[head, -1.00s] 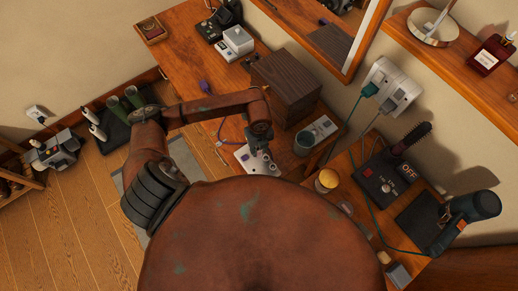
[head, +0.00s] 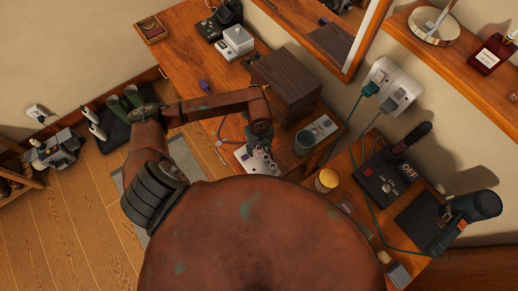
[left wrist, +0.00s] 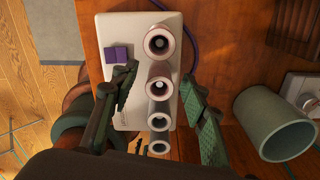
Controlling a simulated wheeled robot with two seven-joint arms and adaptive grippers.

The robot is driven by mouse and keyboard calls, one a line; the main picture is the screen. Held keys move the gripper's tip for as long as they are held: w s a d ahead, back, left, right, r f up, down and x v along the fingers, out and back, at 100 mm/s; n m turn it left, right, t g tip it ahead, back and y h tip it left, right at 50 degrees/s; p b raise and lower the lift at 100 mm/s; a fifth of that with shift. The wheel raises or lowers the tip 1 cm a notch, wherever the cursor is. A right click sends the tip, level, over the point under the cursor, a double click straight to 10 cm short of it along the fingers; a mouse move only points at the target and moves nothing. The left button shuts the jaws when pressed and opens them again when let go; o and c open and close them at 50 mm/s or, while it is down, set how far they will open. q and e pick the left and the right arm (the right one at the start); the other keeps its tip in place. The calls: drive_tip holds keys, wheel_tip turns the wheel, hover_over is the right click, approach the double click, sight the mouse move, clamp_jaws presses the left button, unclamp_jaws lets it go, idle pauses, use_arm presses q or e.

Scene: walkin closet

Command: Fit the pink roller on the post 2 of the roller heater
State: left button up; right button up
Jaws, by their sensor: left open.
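The roller heater (left wrist: 115,25) is a white box with a purple switch block, lying on the wooden desk. It also shows in the head view (head: 243,158), partly behind my gripper. Several tube-shaped rollers stand in a row on it, with post tips inside at least the upper two. The upper two (left wrist: 159,41) look pale pinkish; the lower ones look greyer. My left gripper (left wrist: 159,76) is open over the heater, one finger on each side of the row, around the second roller from the top (left wrist: 160,83). I cannot tell whether the fingers touch it. My right gripper is not seen.
A green-grey cup (left wrist: 286,124) stands close to the right finger; it also shows in the head view (head: 303,143). A dark wooden box (head: 287,84) stands behind. A purple cable runs beside the heater. A yellow-lidded jar (head: 327,180) is to the right.

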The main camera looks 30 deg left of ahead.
use_arm(q)
wheel_tip(320, 180, up, 11)
drive_tip(key=shift+r, duration=0.15)
idle(0.7)
